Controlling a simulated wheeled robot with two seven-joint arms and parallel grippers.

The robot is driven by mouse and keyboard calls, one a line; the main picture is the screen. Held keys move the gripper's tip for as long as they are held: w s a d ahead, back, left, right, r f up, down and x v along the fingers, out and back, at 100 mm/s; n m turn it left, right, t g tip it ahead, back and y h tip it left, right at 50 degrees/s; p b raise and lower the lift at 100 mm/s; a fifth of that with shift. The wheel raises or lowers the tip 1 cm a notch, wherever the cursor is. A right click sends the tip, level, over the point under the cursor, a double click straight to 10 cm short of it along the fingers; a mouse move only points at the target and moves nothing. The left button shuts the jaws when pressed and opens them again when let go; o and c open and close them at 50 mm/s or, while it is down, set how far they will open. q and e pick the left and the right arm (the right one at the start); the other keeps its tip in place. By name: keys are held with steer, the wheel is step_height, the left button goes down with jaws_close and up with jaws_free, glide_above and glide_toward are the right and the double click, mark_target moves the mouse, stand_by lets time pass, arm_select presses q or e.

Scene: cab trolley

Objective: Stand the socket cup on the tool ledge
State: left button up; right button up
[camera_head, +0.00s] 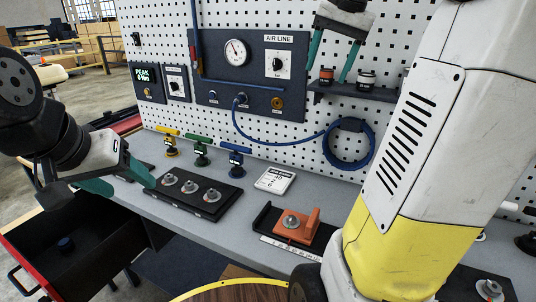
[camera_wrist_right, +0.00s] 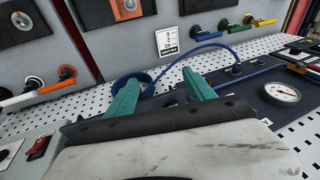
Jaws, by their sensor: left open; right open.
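The tool ledge (camera_head: 385,94) is a dark shelf on the pegboard at upper right in the head view. A dark cup with an orange band (camera_head: 326,76) and a dark cup with a pale band (camera_head: 366,79) stand upright on it; I cannot tell for sure which is the socket cup. My right gripper (camera_head: 331,72) is open, its teal fingers pointing down on either side of the orange-banded cup, apart from it. Its fingers show in the right wrist view (camera_wrist_right: 162,92), with no cup visible between them. My left gripper (camera_head: 125,183) is open and empty, over the bench's left part.
A black tray (camera_head: 225,203) with several metal discs lies on the bench beside an orange block fixture (camera_head: 297,229). A blue hose coil (camera_head: 349,163) hangs below the ledge. Yellow, green and blue valve handles (camera_head: 201,150) line the bench back. An open drawer (camera_head: 62,235) stands lower left.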

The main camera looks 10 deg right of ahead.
steer(key=s+a+f+n+t+y, duration=0.1)
steer(key=s+a+f+n+t, duration=0.1)
steer(key=s+a+f+n, duration=0.6)
steer(key=s+a+f, duration=0.6)
steer(key=a+f, duration=0.1)
steer(key=shift+a+t, duration=0.15)
steer(key=shift+t, duration=0.15)
